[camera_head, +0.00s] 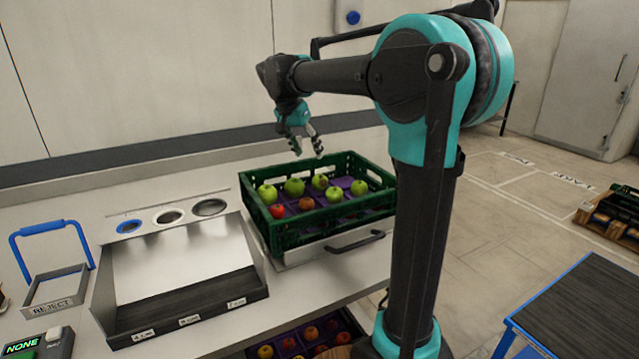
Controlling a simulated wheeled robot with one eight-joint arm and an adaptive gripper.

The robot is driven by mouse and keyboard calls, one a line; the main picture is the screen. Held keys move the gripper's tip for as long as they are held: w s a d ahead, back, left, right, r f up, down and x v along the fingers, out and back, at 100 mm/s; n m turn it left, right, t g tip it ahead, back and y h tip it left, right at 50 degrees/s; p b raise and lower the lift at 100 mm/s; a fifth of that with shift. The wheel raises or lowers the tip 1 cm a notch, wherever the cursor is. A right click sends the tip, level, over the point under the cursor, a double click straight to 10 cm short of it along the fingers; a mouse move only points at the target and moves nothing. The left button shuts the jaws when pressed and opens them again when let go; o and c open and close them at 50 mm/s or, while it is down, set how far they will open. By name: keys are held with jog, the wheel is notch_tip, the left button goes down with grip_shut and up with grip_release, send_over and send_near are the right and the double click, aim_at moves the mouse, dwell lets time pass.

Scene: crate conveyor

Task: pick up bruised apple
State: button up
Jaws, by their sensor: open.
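A green crate (318,241) stands on the counter with several apples on a purple tray (345,183). Most apples are green. A red apple (277,211) sits at the near left, with a brownish-red apple (306,203) just right of it. A green apple (320,182) behind shows a darker brownish patch. Which one is bruised cannot be told for sure at this size. My gripper (308,149) is open and empty, pointing down above the crate's back part, clear of the apples.
Left of the crate is a sizing box (187,322) with three round holes behind it. A blue-handled reject frame (58,290) stands further left. A second crate with apples (300,338) is below the counter. A dark-topped blue stand (580,305) is at right.

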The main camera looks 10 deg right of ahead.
send_over(318, 179)
jog(key=a, duration=0.2)
jog(key=f, duration=0.5)
jog(key=shift+s+d+f, duration=0.2)
jog(key=shift+s+f, duration=0.05)
jog(key=shift+s+x, duration=0.15)
jog(key=shift+x, duration=1.35)
jog(key=shift+s+x, duration=0.1)
jog(key=shift+x, duration=1.4)
jog(key=shift+a+f, duration=0.15)
jog(key=c, duration=0.9)
